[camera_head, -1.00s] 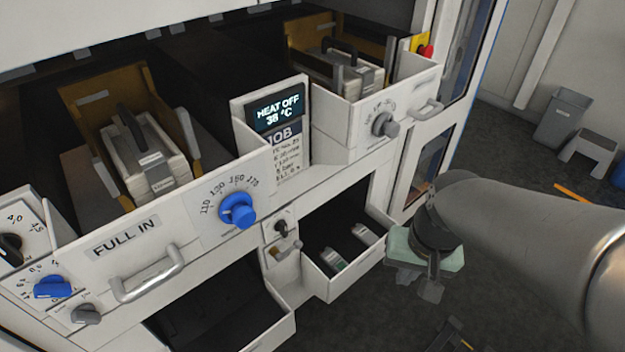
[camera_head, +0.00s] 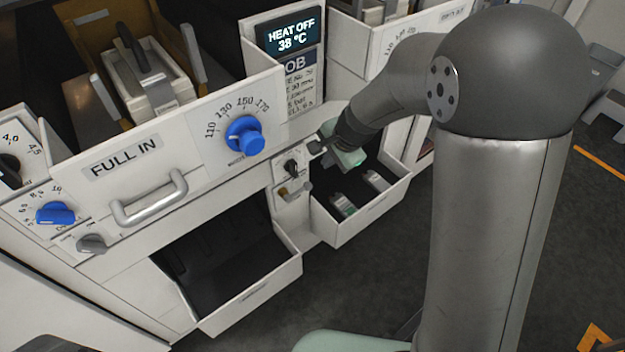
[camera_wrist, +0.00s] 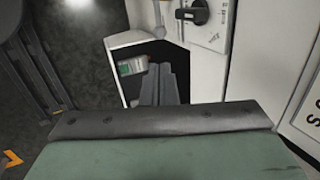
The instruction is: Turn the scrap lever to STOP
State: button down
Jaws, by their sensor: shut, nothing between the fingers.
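The black lever also shows at the top of the wrist view (camera_wrist: 196,12). My gripper (camera_head: 317,147) is just right of the black lever and slightly above it, apparently apart from it. In the wrist view its fingers (camera_wrist: 158,84) are shut and empty, over the right bin's opening.
The right lower bin (camera_head: 362,222) holds small labelled items. The left lower bin (camera_head: 245,300) looks empty. A blue dial (camera_head: 245,136) and the FULL IN drawer handle (camera_head: 150,197) stick out at left. The display (camera_head: 292,38) and job card are above my gripper.

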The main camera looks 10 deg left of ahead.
aim_at(309, 185)
jog(key=b+x, duration=0.1)
jog(key=x, duration=1.3)
jog(key=shift+s, duration=0.1)
jog(key=shift+f, duration=0.15)
